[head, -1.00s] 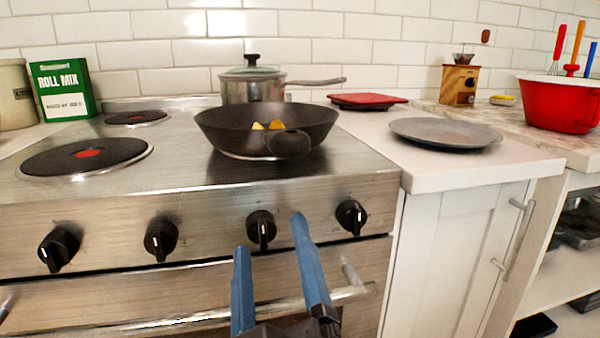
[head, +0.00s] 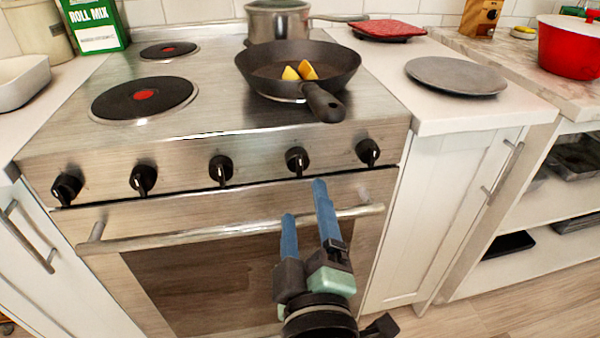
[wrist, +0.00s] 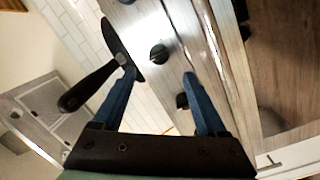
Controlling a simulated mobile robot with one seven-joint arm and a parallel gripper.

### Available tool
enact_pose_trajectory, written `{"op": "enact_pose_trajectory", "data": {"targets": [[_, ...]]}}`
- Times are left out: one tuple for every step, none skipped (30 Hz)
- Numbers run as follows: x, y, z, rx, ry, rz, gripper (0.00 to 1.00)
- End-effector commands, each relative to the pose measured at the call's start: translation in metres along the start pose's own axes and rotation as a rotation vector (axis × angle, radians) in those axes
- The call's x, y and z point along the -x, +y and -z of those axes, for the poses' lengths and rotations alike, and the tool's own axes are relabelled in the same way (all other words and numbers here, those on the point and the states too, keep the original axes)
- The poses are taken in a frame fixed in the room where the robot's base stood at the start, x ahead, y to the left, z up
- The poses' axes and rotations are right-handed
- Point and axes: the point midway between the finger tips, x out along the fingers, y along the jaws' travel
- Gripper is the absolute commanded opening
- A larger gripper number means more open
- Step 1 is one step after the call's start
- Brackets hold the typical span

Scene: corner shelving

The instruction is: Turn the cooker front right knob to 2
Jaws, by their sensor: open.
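The cooker (head: 190,205) has a row of several black knobs on its steel front panel. The rightmost knob (head: 368,152) and the knob beside it (head: 297,160) are nearest my gripper (head: 304,202). No label shows which one is the front right knob, and I cannot read any numbers. My gripper is open and empty, its blue fingers pointing at the panel, just below the second knob from the right. In the wrist view, one knob (wrist: 158,54) appears ahead of the gap between the fingertips, apart from them. Another knob (wrist: 182,100) shows near the right finger.
A black frying pan (head: 300,62) with yellow pieces sits on the cooker's right side, its handle (head: 325,103) reaching over the front. A steel pot (head: 278,22) stands behind it. The oven handle (head: 230,230) runs below the knobs. A grey plate (head: 456,76) lies on the right counter.

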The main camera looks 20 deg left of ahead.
Motion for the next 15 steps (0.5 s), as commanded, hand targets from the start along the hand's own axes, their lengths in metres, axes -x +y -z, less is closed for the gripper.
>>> {"op": "enact_pose_trajectory", "data": {"targets": [[-0.011, 0.002, 0.002, 0.001, 0.004, -0.002, 0.75], [-0.017, 0.002, 0.002, 0.002, 0.004, -0.002, 0.75], [-0.025, 0.002, 0.002, 0.001, 0.004, -0.001, 0.75], [-0.030, 0.002, 0.002, 0.001, 0.004, -0.001, 0.75], [-0.036, 0.002, 0.002, 0.001, 0.004, -0.001, 0.75], [-0.043, 0.002, 0.002, 0.002, 0.003, -0.001, 0.75], [-0.048, 0.001, 0.001, 0.001, 0.002, -0.001, 0.75], [-0.053, 0.002, 0.002, 0.000, 0.003, -0.001, 0.75], [-0.059, 0.001, 0.002, 0.001, 0.003, -0.001, 0.75], [-0.064, 0.002, 0.002, 0.002, 0.003, -0.002, 0.75], [-0.068, 0.001, 0.002, 0.001, 0.003, -0.001, 0.75], [-0.072, 0.001, 0.002, 0.000, 0.003, -0.001, 0.75], [-0.075, 0.001, 0.002, 0.000, 0.003, -0.001, 0.75], [-0.078, 0.001, 0.002, 0.000, 0.003, -0.001, 0.75], [-0.081, 0.001, 0.002, 0.000, 0.002, -0.001, 0.75]]}}
